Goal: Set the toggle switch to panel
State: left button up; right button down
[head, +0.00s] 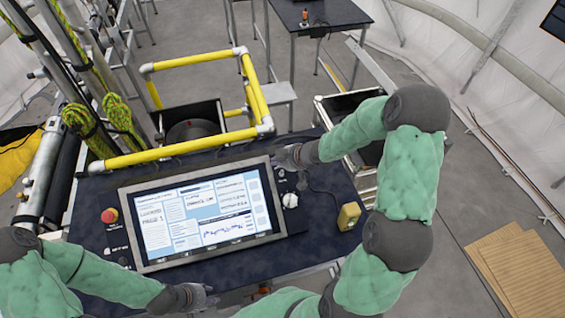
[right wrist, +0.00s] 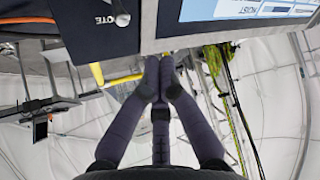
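The toggle switch (right wrist: 121,15) shows in the right wrist view as a small metal lever on the dark console, at the top edge of the picture. It lies beside partly cut-off lettering ending in "OTE", with its tip toward the bottom of the picture. In the head view I cannot make it out clearly. My right gripper (head: 285,157) is over the console's far edge, right of the screen; its fingers (right wrist: 160,72) are together and empty, apart from the lever. My left gripper (head: 198,297) is at the console's near edge, too small to judge.
The console (head: 325,180) carries a lit screen (head: 205,213), a red stop button (head: 110,215), a pale knob (head: 290,201) and a yellow block (head: 349,216). Yellow rails (head: 180,147) run behind its far edge. A dark table (head: 320,15) stands at the back.

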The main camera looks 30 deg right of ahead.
aim_at(263, 164)
jog(key=b+x, duration=0.1)
jog(key=x, duration=0.4)
jog(key=shift+a+f, duration=0.1)
jog(key=s+d, duration=0.2)
jog(key=s, duration=0.1)
jog(key=shift+s+d+p, duration=0.2)
jog(key=shift+s+p, duration=0.1)
jog(key=shift+p, duration=0.1)
jog(key=shift+w, duration=0.1)
